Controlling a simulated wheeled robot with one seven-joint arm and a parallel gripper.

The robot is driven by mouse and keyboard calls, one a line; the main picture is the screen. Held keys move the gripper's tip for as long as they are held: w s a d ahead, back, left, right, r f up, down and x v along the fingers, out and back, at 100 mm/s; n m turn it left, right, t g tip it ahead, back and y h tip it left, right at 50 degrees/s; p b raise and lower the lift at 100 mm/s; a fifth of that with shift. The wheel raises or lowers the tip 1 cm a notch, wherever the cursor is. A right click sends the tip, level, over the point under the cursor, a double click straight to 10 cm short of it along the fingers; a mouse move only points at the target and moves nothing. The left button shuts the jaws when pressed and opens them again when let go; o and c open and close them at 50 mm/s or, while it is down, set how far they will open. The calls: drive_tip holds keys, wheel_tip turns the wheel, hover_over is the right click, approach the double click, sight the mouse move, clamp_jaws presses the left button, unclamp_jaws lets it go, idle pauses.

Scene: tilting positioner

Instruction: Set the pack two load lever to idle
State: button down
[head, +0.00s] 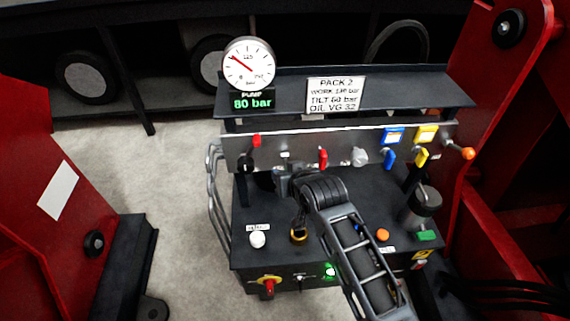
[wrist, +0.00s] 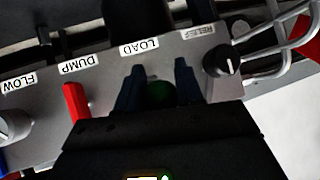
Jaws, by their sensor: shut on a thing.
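The load lever shows in the wrist view as a dark green knob (wrist: 160,90) below the LOAD label (wrist: 140,48) on the grey panel. My gripper's two dark fingers (wrist: 158,85) stand on either side of this knob and are shut on it. In the head view my gripper (head: 281,172) is at the left part of the panel (head: 300,145) and hides the lever. The lever's angle and any idle mark cannot be made out. A sign (head: 336,95) above the panel reads PACK 2.
The red dump lever (wrist: 76,102) and black relief knob (wrist: 222,60) flank the load lever. A gauge (head: 249,64) above reads 80 bar. Blue (head: 389,158) and yellow (head: 421,156) levers are at the right. A white knob (head: 257,239) stands on the deck.

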drive_tip(key=shift+r+g+p, duration=0.55)
drive_tip(key=shift+g+p, duration=0.05)
drive_tip(key=shift+p, duration=0.3)
drive_tip(key=shift+w+r, duration=0.1)
drive_tip(key=shift+w+r+p, duration=0.15)
drive_tip(key=shift+r+p, duration=0.2)
drive_tip(key=shift+p, duration=0.05)
drive_tip(key=c, duration=0.8)
unclamp_jaws()
drive_tip(key=shift+f, duration=0.1)
drive_tip(key=shift+o, duration=0.2)
drive_tip(key=v, duration=0.8)
drive_tip(key=shift+f, duration=0.15)
